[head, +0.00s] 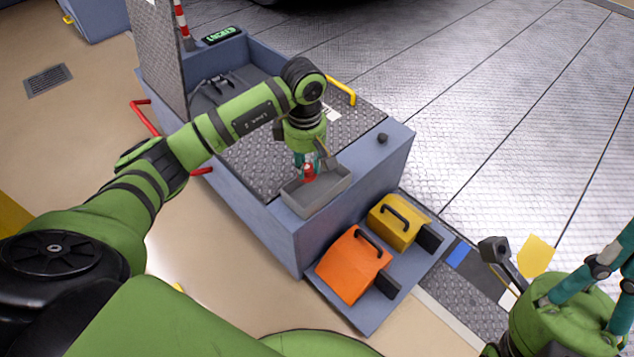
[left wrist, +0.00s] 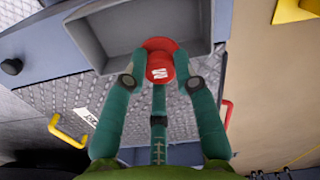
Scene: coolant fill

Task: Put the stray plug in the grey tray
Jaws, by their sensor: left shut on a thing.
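A red plug (head: 309,173) with a pale mark on its end is held between the teal fingers of my left gripper (head: 308,163). In the left wrist view the red plug (left wrist: 159,62) sits between the two fingertips (left wrist: 160,80). The grey tray (head: 318,198) is at the front corner of the blue-grey cart. The plug overlaps the tray's rim in both views; I cannot tell how high it is above the tray. The tray also shows in the left wrist view (left wrist: 88,42). My right gripper (head: 610,275) is partly cut off at the right edge, away from the tray.
The cart (head: 350,225) has a yellow handle (head: 341,91), red handles and a small black knob (head: 382,138). An orange box (head: 352,266) and a yellow box (head: 398,222) stand on a lower shelf in front. A raised grey panel (head: 160,55) is at back left.

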